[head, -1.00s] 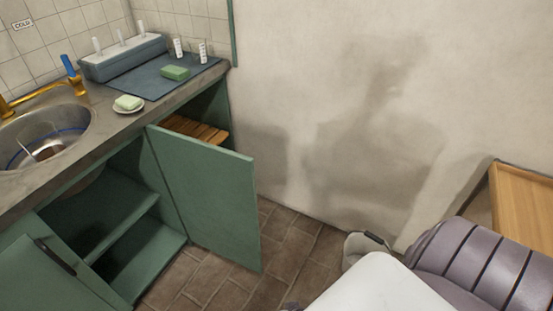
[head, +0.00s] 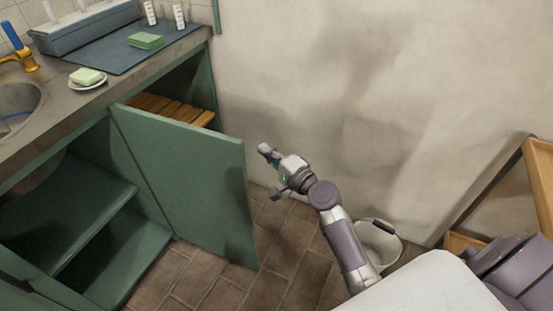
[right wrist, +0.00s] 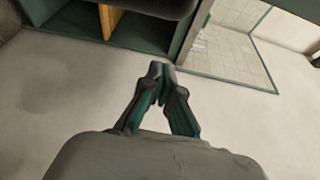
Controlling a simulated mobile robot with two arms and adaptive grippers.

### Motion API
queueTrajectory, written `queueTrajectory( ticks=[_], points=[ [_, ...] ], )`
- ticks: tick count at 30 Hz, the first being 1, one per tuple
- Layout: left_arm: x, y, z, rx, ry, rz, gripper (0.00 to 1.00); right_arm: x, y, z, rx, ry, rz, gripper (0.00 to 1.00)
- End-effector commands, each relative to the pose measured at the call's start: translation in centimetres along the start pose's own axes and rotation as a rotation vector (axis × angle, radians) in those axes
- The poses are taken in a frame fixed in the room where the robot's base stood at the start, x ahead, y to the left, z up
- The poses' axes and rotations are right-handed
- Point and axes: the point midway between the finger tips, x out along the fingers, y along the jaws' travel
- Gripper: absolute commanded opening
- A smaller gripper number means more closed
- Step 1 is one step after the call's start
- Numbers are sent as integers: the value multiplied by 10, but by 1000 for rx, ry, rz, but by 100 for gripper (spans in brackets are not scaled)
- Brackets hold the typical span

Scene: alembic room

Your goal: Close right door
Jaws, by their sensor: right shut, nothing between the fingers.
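The right door (head: 190,180) is a green panel standing open, swung out from the green cabinet under the counter. The opening to its right shows a wooden slatted shelf (head: 165,108). My right gripper (head: 270,160) is to the right of the door's free edge, apart from it in the picture, above the tiled floor by the wall. Its fingers show together and empty in the right wrist view (right wrist: 160,72). My left gripper is in neither view.
The counter (head: 60,125) holds a soap dish (head: 88,84), a green sponge (head: 146,40) on a blue mat, and a sink. A bucket (head: 378,243) stands on the floor near my right arm. A wooden table (head: 540,170) is at the right. Brick floor lies clear beside the door.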

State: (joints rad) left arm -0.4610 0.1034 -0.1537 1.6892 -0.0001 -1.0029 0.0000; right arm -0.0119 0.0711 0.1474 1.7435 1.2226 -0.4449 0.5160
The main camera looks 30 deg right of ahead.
Motion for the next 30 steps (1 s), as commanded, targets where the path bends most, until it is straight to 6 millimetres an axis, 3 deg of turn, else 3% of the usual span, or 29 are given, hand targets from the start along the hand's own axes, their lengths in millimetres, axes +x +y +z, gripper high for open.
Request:
queueTrajectory(
  ticks=[5,9,15,30],
  points=[
    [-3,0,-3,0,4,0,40,40,0,1,1,-1,-1,0],
    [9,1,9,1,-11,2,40,32,0,21,1,0,2,0],
    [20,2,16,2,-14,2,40,26,0,36,-1,1,1,0],
    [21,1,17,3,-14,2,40,26,1,39,-1,4,1,0]
  ],
)
